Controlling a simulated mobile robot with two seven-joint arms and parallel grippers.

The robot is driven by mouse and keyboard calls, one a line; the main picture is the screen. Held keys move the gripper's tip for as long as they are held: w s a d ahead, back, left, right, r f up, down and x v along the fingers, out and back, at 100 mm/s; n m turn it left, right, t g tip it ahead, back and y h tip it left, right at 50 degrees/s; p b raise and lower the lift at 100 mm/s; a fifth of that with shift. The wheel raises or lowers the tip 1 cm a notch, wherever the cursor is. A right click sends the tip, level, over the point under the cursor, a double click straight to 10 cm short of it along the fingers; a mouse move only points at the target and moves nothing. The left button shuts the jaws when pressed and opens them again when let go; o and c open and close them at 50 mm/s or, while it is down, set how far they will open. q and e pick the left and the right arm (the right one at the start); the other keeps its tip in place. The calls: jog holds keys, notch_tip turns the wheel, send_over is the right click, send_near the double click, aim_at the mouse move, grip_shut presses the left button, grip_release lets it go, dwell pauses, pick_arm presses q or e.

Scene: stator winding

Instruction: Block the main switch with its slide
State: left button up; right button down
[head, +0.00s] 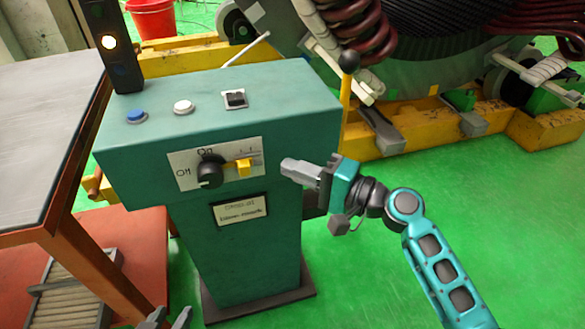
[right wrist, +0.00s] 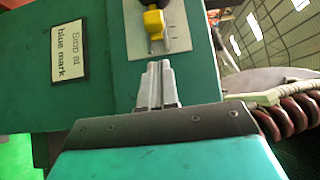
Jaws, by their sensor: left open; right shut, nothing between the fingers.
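The main switch (head: 208,172) is a black rotary knob on a white plate (head: 183,179) on the front of the green console. Its yellow slide (head: 243,166) sits just right of the knob, apart from it as far as I can tell. The slide also shows in the right wrist view (right wrist: 154,22), ahead of the fingertips. My right gripper (head: 288,165) is shut and empty, right of the plate, pointing left. It also shows in the right wrist view (right wrist: 158,68), with a small gap to the slide. My left gripper (head: 167,319) is open and only its fingertips show at the bottom edge.
The console top (head: 290,90) carries a blue button (head: 137,116), a white button (head: 183,106) and a black rocker switch (head: 235,98). A lever with a black ball (head: 348,60) stands behind its right edge. A table (head: 45,130) is at left. Green floor is free at right.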

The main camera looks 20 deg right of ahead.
pick_arm(q)
jog(key=shift+a, duration=0.2)
pick_arm(e)
jog(key=v, duration=0.8)
jog(key=shift+s+d, duration=0.15)
jog(key=shift+s, duration=0.2)
jog(key=shift+f, duration=0.1)
